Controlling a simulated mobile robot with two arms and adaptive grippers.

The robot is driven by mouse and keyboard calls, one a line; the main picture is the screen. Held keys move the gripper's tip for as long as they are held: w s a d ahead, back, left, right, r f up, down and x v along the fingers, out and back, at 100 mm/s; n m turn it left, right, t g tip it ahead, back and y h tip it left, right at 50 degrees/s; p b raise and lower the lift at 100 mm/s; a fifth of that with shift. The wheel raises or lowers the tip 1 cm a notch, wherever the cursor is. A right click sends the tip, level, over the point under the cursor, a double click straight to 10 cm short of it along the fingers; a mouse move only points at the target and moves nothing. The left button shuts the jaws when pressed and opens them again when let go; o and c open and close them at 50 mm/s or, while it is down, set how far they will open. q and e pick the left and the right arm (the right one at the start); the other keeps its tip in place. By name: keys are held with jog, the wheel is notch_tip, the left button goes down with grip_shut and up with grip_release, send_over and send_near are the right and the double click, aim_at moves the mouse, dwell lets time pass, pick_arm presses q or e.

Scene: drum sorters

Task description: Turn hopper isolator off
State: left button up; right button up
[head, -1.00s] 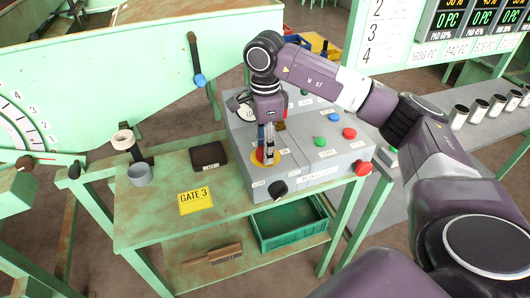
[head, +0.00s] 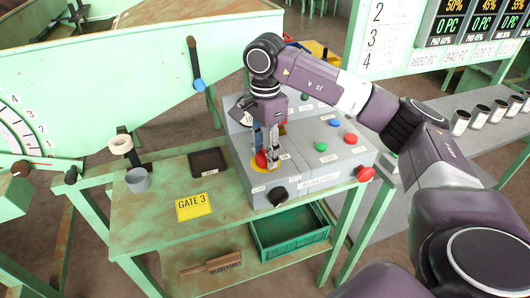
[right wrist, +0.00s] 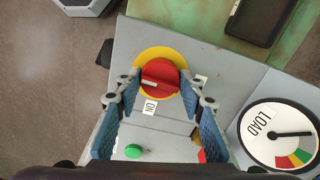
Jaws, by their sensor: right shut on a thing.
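The isolator is a red rotary knob (right wrist: 158,80) on a yellow round plate (right wrist: 148,56), set in the top of a grey control box (head: 300,195). In the right wrist view a pale bar on the knob lies roughly across the picture, and an "ON" label (right wrist: 150,107) sits beside the plate. My right gripper (right wrist: 160,88) points down with its fingers on either side of the red knob, shut on it. In the head view the right gripper (head: 265,160) hides much of the knob. My left gripper does not show.
The box also carries a green button (head: 321,147), a blue button (head: 334,122), a red button (head: 351,138), a black knob (head: 278,196) and a red side button (head: 365,173). A load dial (right wrist: 280,133) is close by.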

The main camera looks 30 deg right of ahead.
aim_at(266, 153)
jog(key=shift+w+r, duration=0.1)
jog(key=shift+r, duration=0.05)
jog(key=o, duration=1.1)
jog(key=shift+o, duration=0.3)
notch_tip(266, 153, up, 12)
